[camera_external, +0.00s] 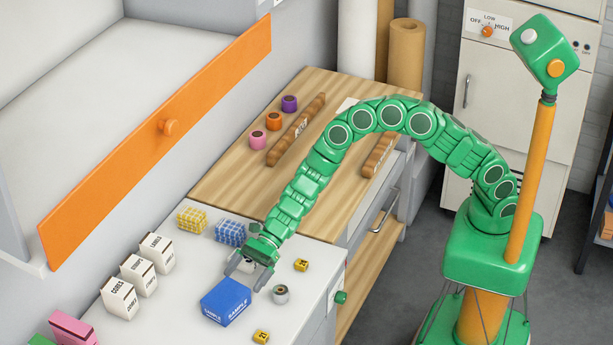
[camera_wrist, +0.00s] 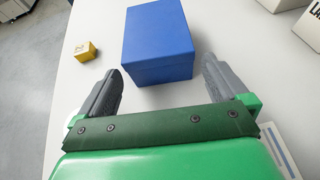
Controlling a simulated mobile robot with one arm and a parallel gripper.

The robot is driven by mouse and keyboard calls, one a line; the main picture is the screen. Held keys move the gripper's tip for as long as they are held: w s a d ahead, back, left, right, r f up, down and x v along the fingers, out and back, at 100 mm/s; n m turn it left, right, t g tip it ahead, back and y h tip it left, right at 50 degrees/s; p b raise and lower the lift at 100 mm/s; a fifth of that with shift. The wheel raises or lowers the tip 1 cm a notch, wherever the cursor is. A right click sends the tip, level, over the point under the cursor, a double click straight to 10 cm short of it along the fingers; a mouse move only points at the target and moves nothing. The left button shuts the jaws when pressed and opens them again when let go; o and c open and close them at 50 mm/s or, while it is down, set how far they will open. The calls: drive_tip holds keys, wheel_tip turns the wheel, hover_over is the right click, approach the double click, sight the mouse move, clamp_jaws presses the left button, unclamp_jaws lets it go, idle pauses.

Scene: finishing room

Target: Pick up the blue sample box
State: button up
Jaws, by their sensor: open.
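The blue sample box (camera_external: 226,302) sits on the white countertop, with "SAMPLE" lettering on its sides in the external view. In the wrist view the box (camera_wrist: 158,42) lies ahead and between the lines of my two fingers. My gripper (camera_external: 250,278) is just behind the box in the external view, low over the counter. In the wrist view my gripper (camera_wrist: 162,82) is open, with one grey finger on each side and nothing held. The fingertips reach about the near face of the box; I cannot tell whether they touch it.
White boxes (camera_external: 119,299) stand left of the blue box. Blue (camera_external: 230,232) and yellow (camera_external: 192,220) checked blocks sit behind. A pink box (camera_external: 73,329) is at the front left.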

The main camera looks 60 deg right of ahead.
sight(230, 298)
drive_tip(key=shift+x, duration=4.05)
drive_tip(key=c, duration=0.7)
